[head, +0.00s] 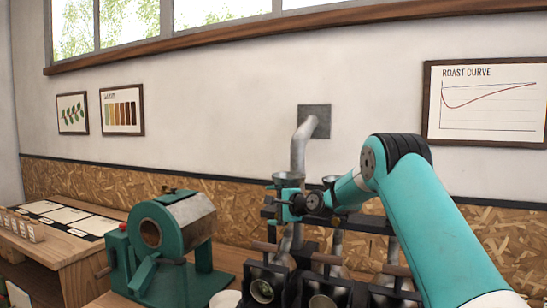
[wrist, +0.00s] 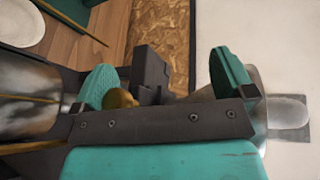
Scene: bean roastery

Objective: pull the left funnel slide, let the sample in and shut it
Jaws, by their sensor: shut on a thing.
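The left funnel (head: 287,177) is a grey metal cone on the dark rack, with a metal pipe below it. My gripper (head: 284,206) is at this funnel's base, its teal fingers in front of the rack. In the wrist view, a brass knob (wrist: 118,99) lies between my gripper's (wrist: 165,78) two teal fingers, close against the left one. A dark block (wrist: 151,70) sits beside the knob. The slide plate itself is hidden, so I cannot tell how far out it is. No sample beans can be made out.
Another funnel (head: 330,181) stands just right of my gripper, partly behind my arm. Below are several dark roaster units with wooden handles, such as the left one (head: 262,291). A green drum roaster (head: 177,226) stands left. A duct (head: 301,148) rises behind to the wall.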

